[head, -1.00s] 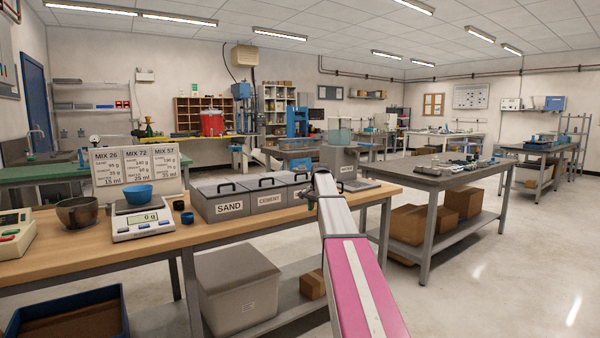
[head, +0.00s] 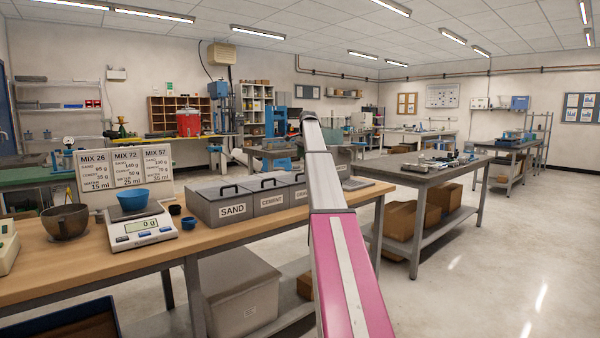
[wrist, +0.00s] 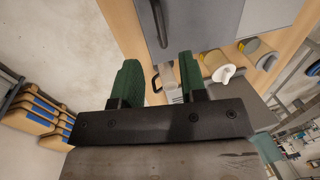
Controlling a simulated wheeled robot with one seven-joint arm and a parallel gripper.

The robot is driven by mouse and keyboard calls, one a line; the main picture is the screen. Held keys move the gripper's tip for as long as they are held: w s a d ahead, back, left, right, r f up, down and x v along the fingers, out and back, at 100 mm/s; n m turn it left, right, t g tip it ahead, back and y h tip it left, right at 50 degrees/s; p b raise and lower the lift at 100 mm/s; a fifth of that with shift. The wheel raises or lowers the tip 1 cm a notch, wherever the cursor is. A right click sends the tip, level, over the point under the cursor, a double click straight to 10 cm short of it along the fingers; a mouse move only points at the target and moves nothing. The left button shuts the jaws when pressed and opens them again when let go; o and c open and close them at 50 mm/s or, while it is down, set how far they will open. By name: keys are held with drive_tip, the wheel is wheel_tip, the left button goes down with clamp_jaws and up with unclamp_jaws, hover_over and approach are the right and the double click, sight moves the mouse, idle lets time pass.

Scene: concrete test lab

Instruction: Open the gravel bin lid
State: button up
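The gravel bin (head: 301,196) is the third grey bin in the row, right of the cement bin (head: 270,200) and sand bin (head: 232,209). Its lid looks shut; my arm hides its right side, and its label is partly covered. My gripper is not visible in the head view. In the wrist view my gripper (wrist: 158,82) has two green fingers standing apart, with no object clearly held. I cannot tell which bins these are.
The wooden bench (head: 100,268) also carries a scale (head: 140,232) with a blue bowl, a dark bowl (head: 66,222) and a mix board (head: 125,180). A grey metal table (head: 425,176) stands to the right. Floor between is clear. The wrist view shows containers (wrist: 215,65) near the bench edge.

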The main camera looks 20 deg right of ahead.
drive_tip(key=f, duration=0.2)
drive_tip(key=w+f, duration=0.1)
drive_tip(key=f, duration=0.5)
drive_tip(key=shift+w+a, duration=0.25)
drive_tip(key=shift+a, duration=0.05)
clamp_jaws()
